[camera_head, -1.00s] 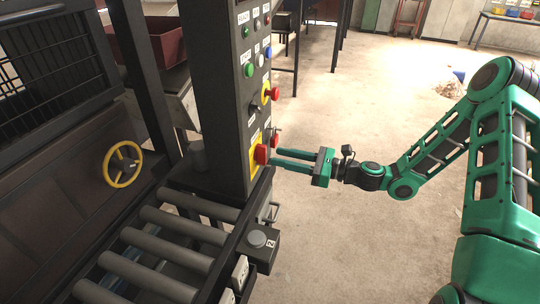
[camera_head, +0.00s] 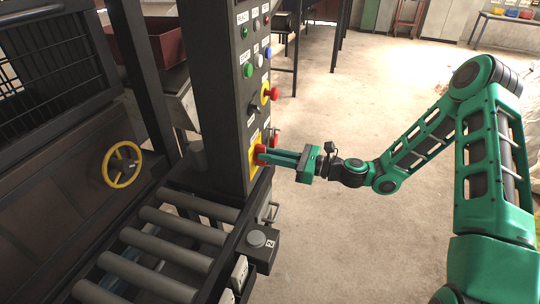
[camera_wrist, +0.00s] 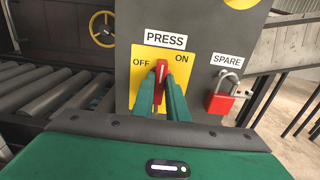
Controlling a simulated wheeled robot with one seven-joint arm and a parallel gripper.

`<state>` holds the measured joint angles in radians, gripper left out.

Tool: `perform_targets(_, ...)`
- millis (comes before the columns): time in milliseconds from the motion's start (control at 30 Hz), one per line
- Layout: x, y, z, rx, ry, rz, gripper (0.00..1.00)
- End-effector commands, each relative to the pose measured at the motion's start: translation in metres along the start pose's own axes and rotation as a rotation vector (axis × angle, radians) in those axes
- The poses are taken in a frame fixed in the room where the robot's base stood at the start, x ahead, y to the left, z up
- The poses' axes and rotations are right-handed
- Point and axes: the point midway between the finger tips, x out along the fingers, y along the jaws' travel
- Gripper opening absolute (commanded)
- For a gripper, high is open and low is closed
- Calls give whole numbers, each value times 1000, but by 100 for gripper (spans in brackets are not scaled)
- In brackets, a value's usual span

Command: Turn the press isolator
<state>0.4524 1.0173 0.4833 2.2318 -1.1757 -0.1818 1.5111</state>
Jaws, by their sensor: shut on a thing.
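The press isolator is a red handle (camera_wrist: 160,78) on a yellow plate (camera_wrist: 141,64) marked PRESS, with OFF at the left and ON at the right in the wrist view. The handle stands about upright, between the two words. My gripper (camera_wrist: 161,92) has its two green fingers closed on either side of the handle. In the head view my gripper (camera_head: 262,155) reaches from the right to the handle low on the dark panel column (camera_head: 220,100). The fingers hide part of the handle there.
A red padlock (camera_wrist: 220,101) hangs at the SPARE position just right of the isolator. Above are a red knob on yellow (camera_head: 272,94) and several buttons. A roller conveyor (camera_head: 165,240) and a grey-button box (camera_head: 259,244) lie below. Floor at the right is open.

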Motion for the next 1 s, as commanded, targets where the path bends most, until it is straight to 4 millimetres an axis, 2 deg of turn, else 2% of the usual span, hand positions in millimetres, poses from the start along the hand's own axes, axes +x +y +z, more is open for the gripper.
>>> perform_targets(367, -2, -3, 1, -109, -2, -7, 0)
perform_targets(1000, -3, -1, -1, -682, 2, -12, 0)
